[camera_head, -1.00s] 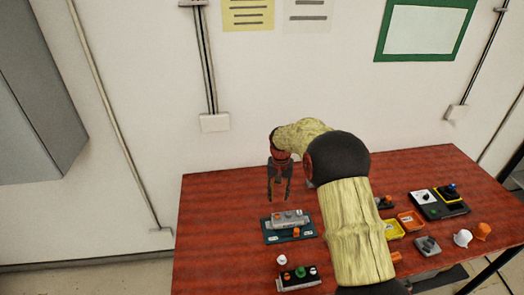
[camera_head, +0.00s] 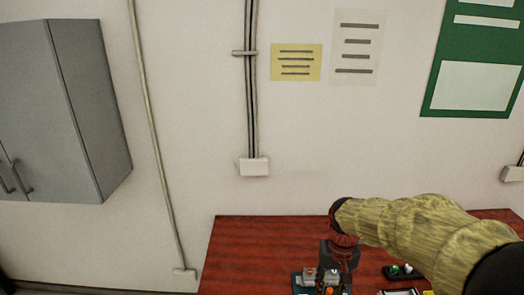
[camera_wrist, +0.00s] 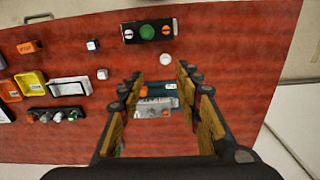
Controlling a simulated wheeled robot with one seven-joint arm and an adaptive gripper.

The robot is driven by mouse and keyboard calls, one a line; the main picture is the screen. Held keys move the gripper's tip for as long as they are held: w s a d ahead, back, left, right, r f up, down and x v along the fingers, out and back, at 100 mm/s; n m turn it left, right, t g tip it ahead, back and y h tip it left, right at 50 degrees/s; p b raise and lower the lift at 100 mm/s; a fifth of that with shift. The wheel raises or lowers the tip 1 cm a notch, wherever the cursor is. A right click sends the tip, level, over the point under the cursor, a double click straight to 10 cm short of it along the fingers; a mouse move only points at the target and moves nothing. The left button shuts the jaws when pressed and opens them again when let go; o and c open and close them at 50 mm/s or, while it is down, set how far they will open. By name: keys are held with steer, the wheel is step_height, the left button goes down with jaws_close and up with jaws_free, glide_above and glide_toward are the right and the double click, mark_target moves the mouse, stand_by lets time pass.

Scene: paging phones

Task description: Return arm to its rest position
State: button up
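My gripper (camera_head: 338,268) hangs down from my arm over the red table in the head view. Its fingertips are hard to make out there against the things behind. In the wrist view my gripper (camera_wrist: 160,82) has its fingers spread wide apart, with nothing held between them. Below and between the fingers lies a grey device (camera_wrist: 153,112) on a teal mat (camera_wrist: 152,88), apart from the fingers. The grey device also shows in the head view (camera_head: 312,273), partly beside my gripper.
The red table (camera_head: 260,240) stands against a white wall. In the wrist view, a black box with a green button (camera_wrist: 147,32), a white round piece (camera_wrist: 168,59), a yellow tray (camera_wrist: 31,83) and a black strip with knobs (camera_wrist: 55,115) lie about. A grey cabinet (camera_head: 60,110) hangs left.

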steer(key=s+r+t+b, duration=0.2)
steer(key=s+r+b, duration=0.1)
steer(key=s, duration=0.6)
steer(key=s+r+t+b, duration=0.2)
steer(key=s+t+b, duration=0.1)
steer(key=s, duration=0.6)
steer(key=shift+s+r+b, duration=0.3)
steer(key=shift+r+b, duration=0.1)
steer(key=shift+b, duration=0.15)
stand_by(0.5)
